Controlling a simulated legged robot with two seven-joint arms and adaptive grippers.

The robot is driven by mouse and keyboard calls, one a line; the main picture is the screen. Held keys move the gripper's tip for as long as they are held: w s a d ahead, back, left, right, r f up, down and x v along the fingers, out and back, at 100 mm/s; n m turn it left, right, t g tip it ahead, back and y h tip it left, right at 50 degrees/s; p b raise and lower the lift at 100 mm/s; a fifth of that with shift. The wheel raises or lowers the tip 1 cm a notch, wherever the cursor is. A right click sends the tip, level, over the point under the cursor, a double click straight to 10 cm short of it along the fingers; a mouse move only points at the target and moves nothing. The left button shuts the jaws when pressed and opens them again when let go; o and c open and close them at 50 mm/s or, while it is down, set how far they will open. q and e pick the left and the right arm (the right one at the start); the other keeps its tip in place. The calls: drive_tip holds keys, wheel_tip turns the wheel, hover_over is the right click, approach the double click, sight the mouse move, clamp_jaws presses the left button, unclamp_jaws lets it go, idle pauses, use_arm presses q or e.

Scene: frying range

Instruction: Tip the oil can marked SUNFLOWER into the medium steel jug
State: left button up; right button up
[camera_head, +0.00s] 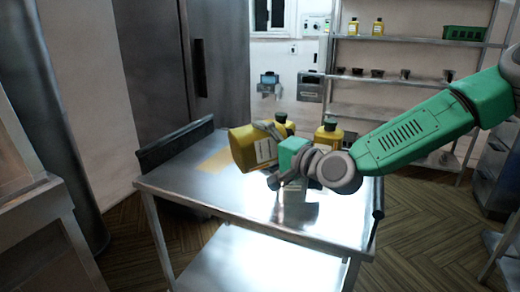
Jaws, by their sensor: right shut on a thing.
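My right gripper (268,130) comes in from the right and is shut on a yellow oil can (242,147). The can is tilted well over to the left above the steel table. It has a pale label whose lettering is too small to read. A second yellow can (329,133) with a dark cap stands behind my right wrist, partly hidden. A dark cap with some yellow (283,124) shows just behind the gripper; I cannot tell which can it belongs to. A shiny steel shape (293,208) shows below the gripper, mostly hidden; I cannot tell whether it is the medium jug. My left gripper is out of view.
The steel table (190,187) has a dark raised edge (178,143) at its left and clear room at the front left. Shelves at the back hold two yellow bottles (378,27), several dark pots and a green crate (464,33). A tall steel cabinet (160,60) stands behind.

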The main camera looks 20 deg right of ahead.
sight(274, 123)
drive_tip(key=shift+a+r+m+t+b, duration=0.1)
drive_tip(key=shift+a+m+t+b, duration=0.2)
drive_tip(key=shift+m+b, duration=0.7)
drive_tip(key=shift+b, duration=0.2)
drive_tip(key=shift+d+r+m+t+b, duration=0.35)
drive_tip(key=shift+d+m+t+b, duration=0.2)
drive_tip(key=shift+m+b, duration=0.4)
drive_tip(key=shift+d+r+m+t+b, duration=0.1)
drive_tip(key=shift+r+m+t+b, duration=0.15)
drive_tip(key=shift+r+m+b, duration=0.7)
drive_tip(key=shift+s+d+r+m+t+h+b, duration=0.1)
drive_tip(key=shift+d+r+m+t+h+b, duration=0.2)
drive_tip(key=shift+m+b, duration=0.65)
drive_tip(key=shift+w+d+r+m+t+h+b, duration=0.15)
drive_tip(key=shift+d+m+t+b, duration=0.15)
drive_tip(key=shift+d+m+b, duration=0.55)
drive_tip(key=shift+s+d+r+m+t+h+b, duration=0.15)
drive_tip(key=shift+r+m+t+b, duration=0.15)
drive_tip(key=shift+m+b, duration=0.7)
drive_tip(key=shift+d+r+m+t+h+b, duration=0.3)
drive_tip(key=shift+d+m+b, duration=0.2)
drive_tip(key=shift+m+b, duration=0.6)
drive_tip(key=shift+d+r+m+t+h+b, duration=0.2)
drive_tip(key=shift+d+m+h+b, duration=0.25)
drive_tip(key=shift+m+b, duration=0.65)
drive_tip(key=shift+d+r+m+h+b, duration=0.15)
drive_tip(key=shift+d+m+h+b, duration=0.2)
drive_tip(key=shift+b, duration=0.4)
drive_tip(key=shift+r, duration=0.1)
